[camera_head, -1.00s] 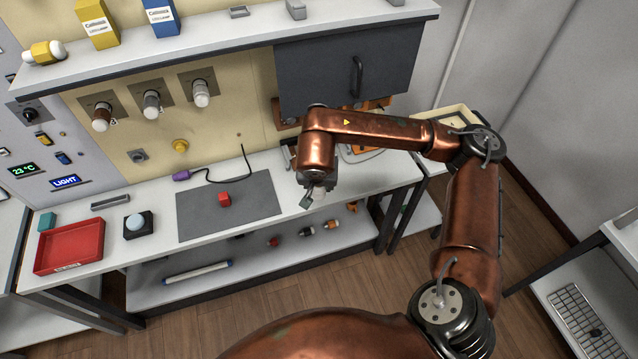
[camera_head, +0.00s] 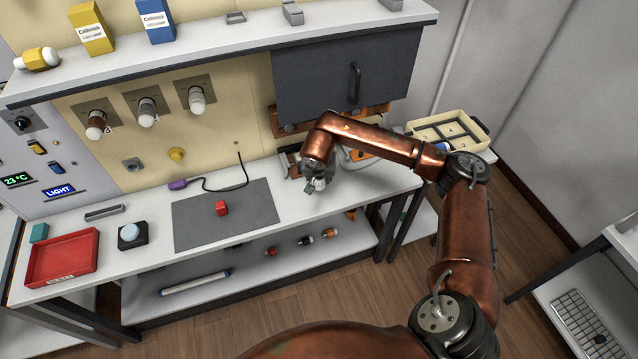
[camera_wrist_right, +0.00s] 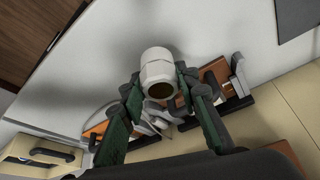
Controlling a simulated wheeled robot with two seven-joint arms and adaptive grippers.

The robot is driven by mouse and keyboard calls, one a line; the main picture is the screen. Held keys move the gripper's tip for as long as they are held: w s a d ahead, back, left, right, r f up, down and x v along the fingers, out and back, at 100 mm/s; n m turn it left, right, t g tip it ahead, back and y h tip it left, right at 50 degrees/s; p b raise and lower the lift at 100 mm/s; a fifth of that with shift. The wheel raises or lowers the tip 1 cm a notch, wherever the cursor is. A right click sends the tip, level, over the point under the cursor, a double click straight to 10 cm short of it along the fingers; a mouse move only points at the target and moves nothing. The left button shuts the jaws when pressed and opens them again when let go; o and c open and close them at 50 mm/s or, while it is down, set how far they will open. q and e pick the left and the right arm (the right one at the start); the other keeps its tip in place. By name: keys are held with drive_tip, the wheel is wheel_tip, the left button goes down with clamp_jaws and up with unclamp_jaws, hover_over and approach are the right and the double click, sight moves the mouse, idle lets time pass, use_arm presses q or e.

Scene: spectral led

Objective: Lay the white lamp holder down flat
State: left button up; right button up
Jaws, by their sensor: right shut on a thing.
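The white lamp holder (camera_wrist_right: 158,68) shows in the right wrist view as a short white cylinder with a ribbed collar and a dark hollow end turned toward the camera. My right gripper (camera_wrist_right: 160,80) is shut on it, with one green-grey finger on each side. In the head view the right gripper (camera_head: 311,187) hangs at the right part of the white workbench (camera_head: 292,215), and the lamp holder (camera_head: 320,184) shows as a small pale spot at its fingers. I cannot tell whether the holder touches the bench. My left gripper is out of view.
A grey mat (camera_head: 255,205) with a red block (camera_head: 221,208) lies left of the gripper. Wooden-based items (camera_head: 290,165) stand behind it, under the dark cabinet (camera_head: 345,75). A beige divided tray (camera_head: 447,128) is at the right. The bench's front strip is clear.

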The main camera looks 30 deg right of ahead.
wheel_tip(320, 180, down, 3)
drive_tip(key=shift+r, duration=0.2)
drive_tip(key=shift+f, duration=0.15)
drive_tip(key=o, duration=1.2)
drive_tip(key=shift+c, duration=0.2)
drive_tip(key=shift+r, duration=0.4)
drive_tip(key=p+v, duration=0.1)
drive_tip(key=v, duration=1)
drive_tip(key=shift+r, duration=0.3)
